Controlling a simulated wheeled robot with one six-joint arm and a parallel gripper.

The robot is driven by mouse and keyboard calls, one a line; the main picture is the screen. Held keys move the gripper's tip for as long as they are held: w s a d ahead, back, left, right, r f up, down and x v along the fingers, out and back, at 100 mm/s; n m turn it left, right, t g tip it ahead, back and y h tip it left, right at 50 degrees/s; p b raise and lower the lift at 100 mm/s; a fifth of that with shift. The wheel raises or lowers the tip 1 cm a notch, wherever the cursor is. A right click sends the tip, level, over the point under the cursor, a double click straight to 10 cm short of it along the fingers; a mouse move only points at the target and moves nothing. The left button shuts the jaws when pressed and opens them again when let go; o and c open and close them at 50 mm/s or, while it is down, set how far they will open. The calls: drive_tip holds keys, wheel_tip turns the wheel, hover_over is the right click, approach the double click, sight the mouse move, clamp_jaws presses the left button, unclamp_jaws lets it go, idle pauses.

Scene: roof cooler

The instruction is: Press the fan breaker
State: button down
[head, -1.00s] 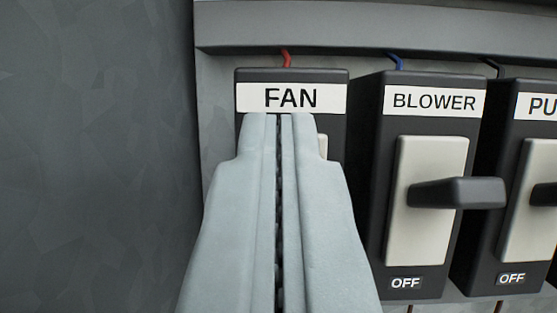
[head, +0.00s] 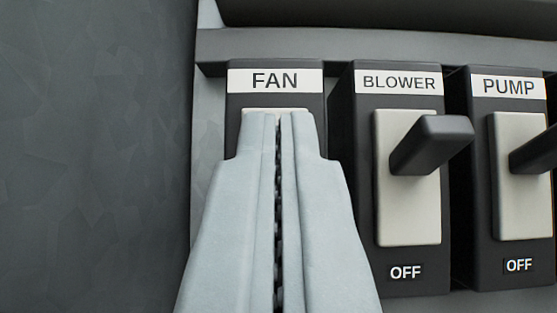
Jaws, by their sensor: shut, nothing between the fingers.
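The fan breaker (head: 236,130) is a black housing with a white FAN label (head: 275,81) at its top. A thin strip of its pale switch plate shows just above my fingertips. My gripper (head: 279,116) is shut and empty, with its tips in front of the upper part of the breaker. The gripper hides the fan lever and the lower half of the housing. I cannot tell whether the fingertips touch the breaker.
The blower breaker (head: 365,220) and the pump breaker (head: 481,250) stand to the right, both showing OFF. Their black levers, the blower's (head: 432,146) and the pump's, stick out toward me. A dark grey wall (head: 95,160) fills the left side. A grey rail runs above the breakers.

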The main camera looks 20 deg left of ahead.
drive_tip(key=shift+f, duration=0.4)
drive_tip(key=shift+s+r, duration=0.8)
drive_tip(key=shift+r, duration=1.1)
drive_tip(key=s+d+f, duration=0.1)
drive_tip(key=s+f, duration=0.3)
drive_tip(key=f, duration=0.5)
drive_tip(key=shift+s+d, duration=0.2)
drive_tip(key=shift+d, duration=0.15)
